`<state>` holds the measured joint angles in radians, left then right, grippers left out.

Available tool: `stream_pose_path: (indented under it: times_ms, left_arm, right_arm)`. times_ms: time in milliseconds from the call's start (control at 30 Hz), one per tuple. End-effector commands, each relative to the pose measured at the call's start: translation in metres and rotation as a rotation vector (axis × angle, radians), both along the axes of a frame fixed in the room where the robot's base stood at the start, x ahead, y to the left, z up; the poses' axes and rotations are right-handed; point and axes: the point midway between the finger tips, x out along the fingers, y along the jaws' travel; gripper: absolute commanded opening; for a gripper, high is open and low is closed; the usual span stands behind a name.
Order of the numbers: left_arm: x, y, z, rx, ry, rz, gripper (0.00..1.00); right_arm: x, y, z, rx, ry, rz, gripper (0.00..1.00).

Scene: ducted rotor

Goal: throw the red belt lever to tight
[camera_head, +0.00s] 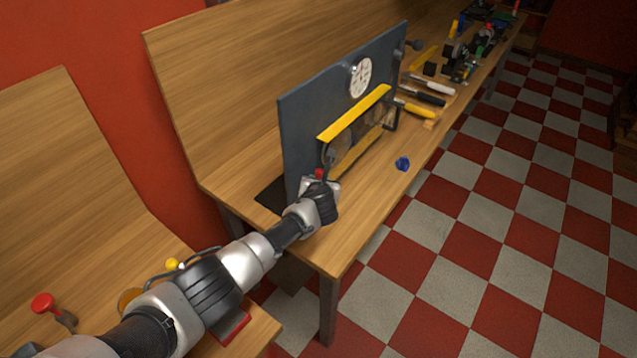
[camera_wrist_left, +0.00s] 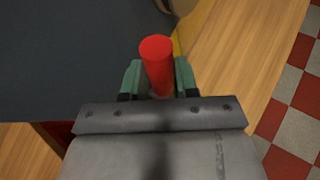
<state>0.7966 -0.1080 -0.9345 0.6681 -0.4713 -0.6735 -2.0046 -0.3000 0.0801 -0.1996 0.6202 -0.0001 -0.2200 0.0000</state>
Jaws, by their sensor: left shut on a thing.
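The red belt lever (camera_wrist_left: 158,62) stands between the two green fingertips of my left gripper (camera_wrist_left: 159,80) in the left wrist view. The gripper is shut on it. In the head view only the small red top of the lever (camera_head: 320,173) shows above my left gripper (camera_head: 322,188), at the near lower corner of the dark grey upright panel (camera_head: 300,125). The panel carries a yellow guard (camera_head: 355,112) and a white round dial (camera_head: 360,77). The lever's lower part is hidden by the gripper. My right gripper is not in view.
The panel stands on a long wooden bench (camera_head: 350,225). A small blue part (camera_head: 402,163) lies on the bench to the right. Yellow- and dark-handled tools (camera_head: 425,97) and other parts lie farther back. A red knob (camera_head: 42,302) stands on the near-left bench.

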Motion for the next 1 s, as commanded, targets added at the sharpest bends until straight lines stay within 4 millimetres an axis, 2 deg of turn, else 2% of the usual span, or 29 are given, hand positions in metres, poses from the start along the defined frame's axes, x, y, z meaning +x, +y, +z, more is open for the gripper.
stream_pose_path:
  times_ms: [100, 467, 700, 1000]
  left_arm:
    - [0.0, 0.0, 0.0, 0.001, 0.0, 0.0, 0.4]
    - [-0.003, 0.0, 0.003, 0.0, -0.001, 0.0, 0.4]
    - [-0.027, 0.0, 0.018, -0.003, 0.0, -0.001, 0.4]
    - [-0.067, -0.001, 0.038, -0.001, -0.002, -0.001, 0.4]
  right_arm:
    - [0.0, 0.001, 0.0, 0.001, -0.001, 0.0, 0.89]
    - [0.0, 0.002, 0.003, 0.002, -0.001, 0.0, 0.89]
    - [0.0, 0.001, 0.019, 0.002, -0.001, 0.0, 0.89]
    - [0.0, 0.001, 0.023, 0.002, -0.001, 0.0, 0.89]
